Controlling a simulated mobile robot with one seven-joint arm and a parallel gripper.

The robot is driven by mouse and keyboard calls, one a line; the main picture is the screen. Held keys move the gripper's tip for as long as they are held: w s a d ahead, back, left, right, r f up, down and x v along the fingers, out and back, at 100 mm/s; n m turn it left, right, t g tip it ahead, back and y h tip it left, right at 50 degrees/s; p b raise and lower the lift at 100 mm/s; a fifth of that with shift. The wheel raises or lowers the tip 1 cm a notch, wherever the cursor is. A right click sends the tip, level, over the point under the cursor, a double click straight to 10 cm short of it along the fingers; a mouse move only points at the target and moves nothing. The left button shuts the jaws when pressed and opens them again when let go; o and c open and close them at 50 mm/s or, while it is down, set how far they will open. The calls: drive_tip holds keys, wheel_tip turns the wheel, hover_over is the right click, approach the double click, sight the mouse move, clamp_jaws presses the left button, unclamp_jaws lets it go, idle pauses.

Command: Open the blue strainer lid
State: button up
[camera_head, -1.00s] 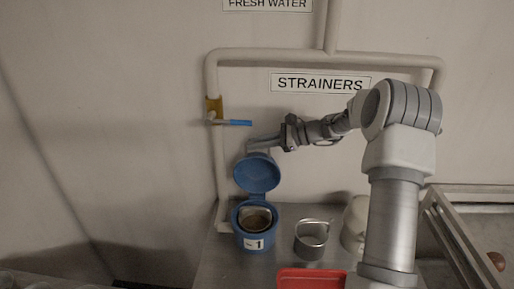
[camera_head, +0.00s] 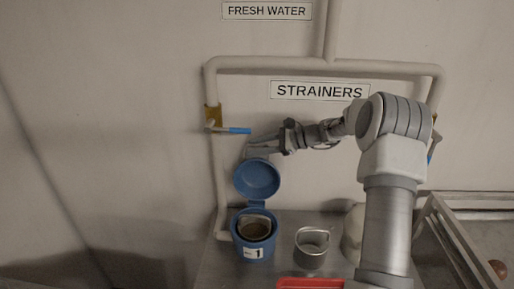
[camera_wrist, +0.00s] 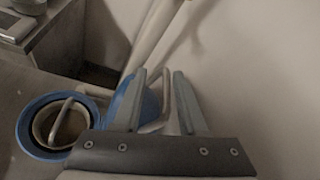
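The blue strainer lid (camera_head: 257,179) stands raised on its hinge above the blue strainer housing (camera_head: 241,240), its hollow inner side facing the head camera. The housing carries a "1" label and is open at the top, with a metal basket (camera_head: 254,228) inside. My gripper (camera_head: 254,148) is at the lid's upper edge, behind it. In the wrist view, the fingers (camera_wrist: 159,76) are apart, with a pale bar, perhaps the lid's handle, between them; firm contact is not visible. The lid (camera_wrist: 146,103) is partly hidden behind the left finger, and the housing's rim (camera_wrist: 24,130) shows at left.
A loose metal basket (camera_head: 311,250) and a red tray (camera_head: 310,284) are on the counter right of the housing. A pipe with a blue-handled valve (camera_head: 238,130) runs close to the left of my gripper. The wall is just behind.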

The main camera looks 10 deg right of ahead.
drive_tip(key=shift+d, duration=0.1)
drive_tip(key=b+v, duration=0.2)
drive_tip(key=v, duration=1.5)
drive_tip(key=shift+s, duration=0.2)
